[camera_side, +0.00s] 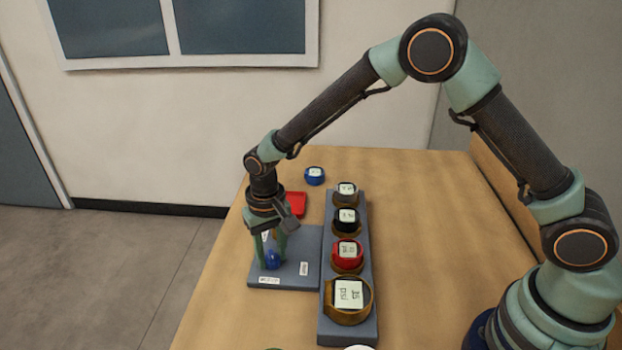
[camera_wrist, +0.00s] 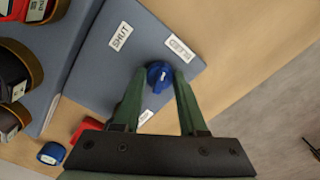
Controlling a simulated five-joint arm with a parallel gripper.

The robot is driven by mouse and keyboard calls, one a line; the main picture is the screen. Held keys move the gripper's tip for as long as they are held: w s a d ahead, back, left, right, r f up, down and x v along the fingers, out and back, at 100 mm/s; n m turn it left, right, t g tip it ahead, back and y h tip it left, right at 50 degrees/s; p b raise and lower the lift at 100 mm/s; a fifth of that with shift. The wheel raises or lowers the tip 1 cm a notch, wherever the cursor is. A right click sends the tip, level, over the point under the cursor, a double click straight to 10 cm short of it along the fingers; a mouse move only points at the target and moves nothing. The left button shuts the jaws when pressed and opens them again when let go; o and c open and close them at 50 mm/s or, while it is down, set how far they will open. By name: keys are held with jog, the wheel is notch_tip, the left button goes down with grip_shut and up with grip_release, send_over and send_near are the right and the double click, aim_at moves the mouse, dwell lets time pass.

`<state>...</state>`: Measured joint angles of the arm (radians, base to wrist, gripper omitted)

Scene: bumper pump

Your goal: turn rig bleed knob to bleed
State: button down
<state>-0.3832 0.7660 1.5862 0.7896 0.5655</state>
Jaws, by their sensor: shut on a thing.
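The blue bleed knob (camera_wrist: 159,77) stands on a grey plate (camera_wrist: 100,72) and has a small white mark on its top. In the wrist view the plate carries a "SHUT" label (camera_wrist: 121,36), a second label (camera_wrist: 180,48) too blurred to read surely, and a third label (camera_wrist: 146,117) partly hidden near a finger. My gripper (camera_wrist: 160,74) points down over the plate, its green fingers shut on the knob from both sides. In the side view the knob (camera_side: 272,260) shows low between the fingers, near the plate's left side. Which label the mark points to is unclear.
A grey rail (camera_side: 330,265) beside the plate holds several round gauges; the nearest, brass one (camera_side: 349,302) is largest. A red tray (camera_side: 297,203) lies behind the plate, and a blue round gauge (camera_side: 314,176) stands farther back.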

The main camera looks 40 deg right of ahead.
aim_at(272, 254)
jog(key=shift+m, duration=2.2)
jog(key=shift+c, duration=2.3)
grip_release()
notch_tip(272, 254, up, 12)
jog(key=shift+r, duration=0.1)
